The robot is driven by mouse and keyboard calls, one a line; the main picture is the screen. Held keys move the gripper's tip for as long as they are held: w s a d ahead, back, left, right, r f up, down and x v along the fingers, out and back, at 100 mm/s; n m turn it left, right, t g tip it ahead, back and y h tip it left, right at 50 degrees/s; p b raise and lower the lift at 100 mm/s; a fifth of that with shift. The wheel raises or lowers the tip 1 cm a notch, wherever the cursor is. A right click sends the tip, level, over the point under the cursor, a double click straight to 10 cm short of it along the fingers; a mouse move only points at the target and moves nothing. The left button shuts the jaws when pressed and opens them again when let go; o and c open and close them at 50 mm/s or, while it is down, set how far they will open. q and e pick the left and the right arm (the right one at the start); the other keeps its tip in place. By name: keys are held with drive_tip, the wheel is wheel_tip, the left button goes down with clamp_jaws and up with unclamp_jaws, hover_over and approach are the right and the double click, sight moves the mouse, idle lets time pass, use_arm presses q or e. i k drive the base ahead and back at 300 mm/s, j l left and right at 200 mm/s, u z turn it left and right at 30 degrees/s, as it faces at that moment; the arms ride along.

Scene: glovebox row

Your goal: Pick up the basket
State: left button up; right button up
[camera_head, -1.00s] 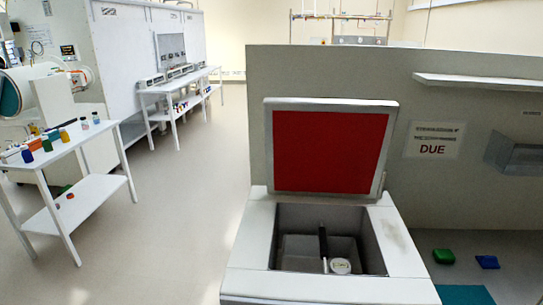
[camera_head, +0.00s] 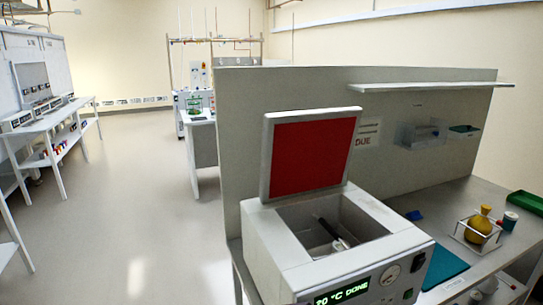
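Neither of my grippers is in view. Several things could be the basket, and I cannot tell which one it is. A green, open-looking container (camera_head: 194,104) stands on a far bench, small in the picture. A white wire frame (camera_head: 466,238) stands around a yellow round flask (camera_head: 480,224) on the bench at the right. A clear wall bin (camera_head: 418,135) hangs on the partition. The white bench machine (camera_head: 272,245) has its red-lined lid (camera_head: 308,155) raised. A dark bar-like thing (camera_head: 327,228) with a pale end lies in its well.
The grey bench (camera_head: 440,208) carries a teal mat (camera_head: 446,268), a green tray (camera_head: 526,203) and a blue piece (camera_head: 414,215). A shelf (camera_head: 430,86) juts from the grey partition (camera_head: 236,130). The floor at the left (camera_head: 130,200) is clear between benches.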

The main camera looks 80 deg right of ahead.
sight(318, 242)
drive_tip(key=i+z, duration=0.45)
drive_tip(key=i+j+z, duration=0.2)
drive_tip(key=i+z, duration=0.2)
drive_tip(key=i+l+z, duration=0.15)
drive_tip(key=i+z, duration=0.15)
drive_tip(key=z, duration=0.15)
drive_tip(key=i+z, duration=0.4)
drive_tip(key=i+j+z, duration=0.1)
drive_tip(key=i+z, duration=0.2)
drive_tip(key=z, duration=0.15)
drive_tip(key=i+j+z, duration=0.2)
drive_tip(key=z, duration=0.2)
drive_tip(key=i, duration=0.1)
